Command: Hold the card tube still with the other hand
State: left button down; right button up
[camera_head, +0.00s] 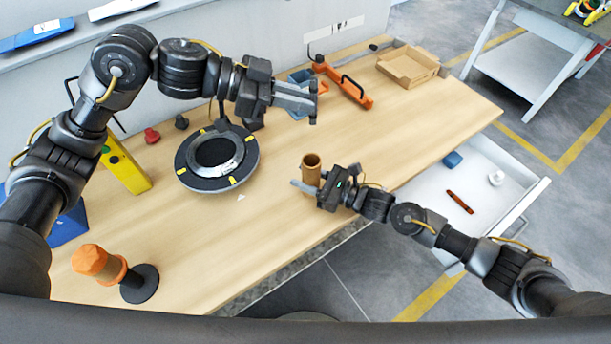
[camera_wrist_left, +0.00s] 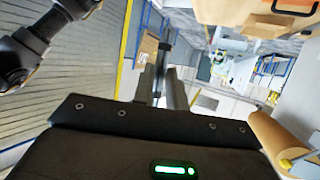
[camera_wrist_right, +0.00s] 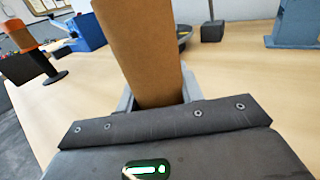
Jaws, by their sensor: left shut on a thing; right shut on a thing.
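The brown card tube (camera_head: 311,161) stands upright near the front edge of the bench. My right gripper (camera_head: 304,186) is shut around its lower part. In the right wrist view the tube (camera_wrist_right: 140,50) rises between the fingers, its lower end hidden by the gripper body. My left gripper (camera_head: 309,99) is above the bench, behind the tube and apart from it. It is shut on a small dark grey thing (camera_head: 313,104), too small to identify. In the left wrist view a thin dark strip (camera_wrist_left: 162,65) shows at the fingers, and the tube (camera_wrist_left: 278,135) is at the lower right.
A black ring with yellow marks (camera_head: 190,172) lies left of the tube. An orange-topped spool stand (camera_head: 98,262) and a yellow box (camera_head: 124,170) are further left. A cardboard tray (camera_head: 408,66) sits at the back right. An open drawer (camera_head: 480,172) juts out at the right.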

dwell(0.5)
pick_arm(q)
notch_tip(320, 180, down, 10)
dwell(0.5)
notch_tip(320, 180, down, 7)
jog(key=shift+r, duration=0.15)
dwell(1.0)
